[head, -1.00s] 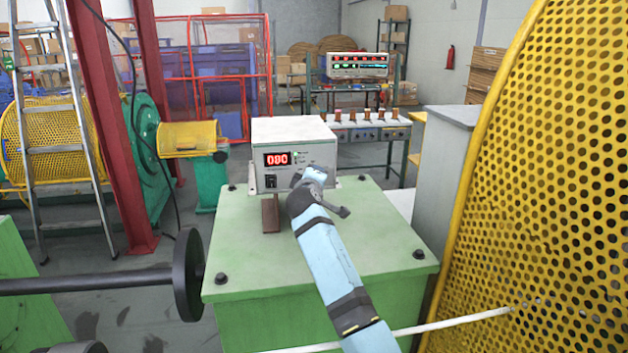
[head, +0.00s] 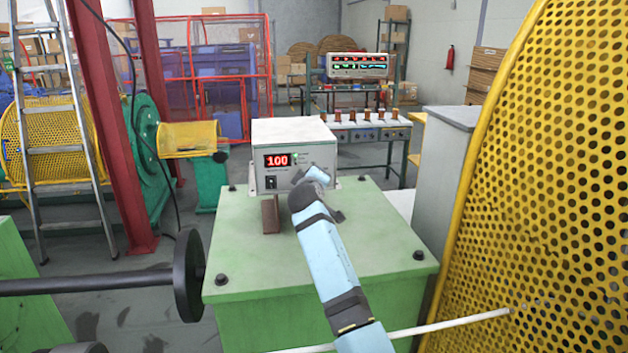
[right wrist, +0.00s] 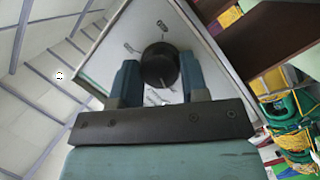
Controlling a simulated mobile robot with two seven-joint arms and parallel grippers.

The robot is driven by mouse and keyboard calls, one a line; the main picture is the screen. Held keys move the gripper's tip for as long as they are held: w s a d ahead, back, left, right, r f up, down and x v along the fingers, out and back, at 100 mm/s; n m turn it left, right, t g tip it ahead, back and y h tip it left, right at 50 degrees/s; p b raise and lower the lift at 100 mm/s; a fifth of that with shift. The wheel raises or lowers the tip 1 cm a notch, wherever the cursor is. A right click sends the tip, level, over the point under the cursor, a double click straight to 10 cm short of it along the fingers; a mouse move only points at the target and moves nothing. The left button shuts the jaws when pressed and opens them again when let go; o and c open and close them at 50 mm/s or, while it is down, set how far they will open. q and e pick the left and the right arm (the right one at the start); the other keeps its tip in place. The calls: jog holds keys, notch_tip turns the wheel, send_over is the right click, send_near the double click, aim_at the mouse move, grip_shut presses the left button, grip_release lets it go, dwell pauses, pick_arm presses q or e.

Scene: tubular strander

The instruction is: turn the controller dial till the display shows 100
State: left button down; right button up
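The controller (head: 290,133) is a white box on a green cabinet (head: 235,240). Its red display (head: 277,160) reads 100. The black round dial (right wrist: 160,65) shows in the right wrist view on the panel, with a light pointer mark near its lower edge. My right gripper (right wrist: 160,78) has one blue finger on each side of the dial, closed against it. In the head view my right arm comes up from the bottom and its wrist hides the dial and fingers. My left gripper is not in view.
A brown block (head: 270,215) sits before the controller. A yellow perforated guard (head: 545,190) stands close on the right. A black disc on a shaft (head: 188,275) is at the left. A white rod (head: 450,323) crosses in front of the cabinet.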

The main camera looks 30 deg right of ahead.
jog(key=o, duration=0.3)
jog(key=shift+o, duration=0.2)
jog(key=b+v, duration=0.2)
jog(key=v, duration=1.1)
jog(key=shift+s+a, duration=0.2)
jog(key=shift+s, duration=0.15)
jog(key=shift+r, duration=0.1)
